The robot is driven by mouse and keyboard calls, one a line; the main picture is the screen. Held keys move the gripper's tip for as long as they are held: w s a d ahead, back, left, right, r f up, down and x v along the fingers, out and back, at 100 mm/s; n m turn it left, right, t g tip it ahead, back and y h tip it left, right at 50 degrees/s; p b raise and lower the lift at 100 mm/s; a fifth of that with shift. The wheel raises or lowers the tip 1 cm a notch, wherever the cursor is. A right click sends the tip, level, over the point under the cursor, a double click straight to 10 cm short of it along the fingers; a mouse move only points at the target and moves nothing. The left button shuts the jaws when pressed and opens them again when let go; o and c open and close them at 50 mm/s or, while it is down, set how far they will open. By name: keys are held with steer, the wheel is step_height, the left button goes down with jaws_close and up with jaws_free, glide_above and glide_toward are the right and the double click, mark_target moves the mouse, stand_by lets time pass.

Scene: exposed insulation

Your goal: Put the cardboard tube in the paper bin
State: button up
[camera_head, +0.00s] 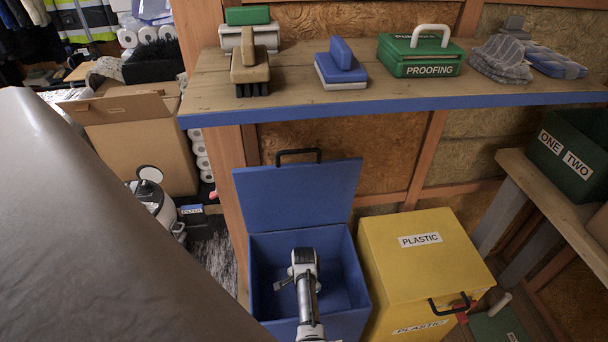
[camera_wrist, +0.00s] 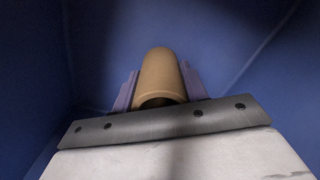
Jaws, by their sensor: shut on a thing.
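The blue bin (camera_head: 262,262) stands on the floor below the shelf with its lid (camera_head: 297,192) raised; no label shows on it, so I cannot read whether it is the paper bin. My gripper (camera_head: 303,262) is over and inside the bin's opening. In the wrist view, my gripper (camera_wrist: 160,92) is shut on the brown cardboard tube (camera_wrist: 160,75), with a purple finger on either side. Blue bin walls surround the tube there. In the head view my arm hides the tube.
A yellow bin (camera_head: 415,265) labelled PLASTIC stands closed, right beside the blue bin. A wooden shelf (camera_head: 300,105) with a blue front edge runs above and behind, holding brushes and a green PROOFING box (camera_head: 420,58). An open cardboard box (camera_head: 140,145) stands at left.

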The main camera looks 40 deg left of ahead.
steer(key=o, duration=1.2)
steer(key=shift+c, duration=0.2)
step_height(320, 180, up, 14)
steer(key=p, duration=0.1)
steer(key=shift+f, duration=0.1)
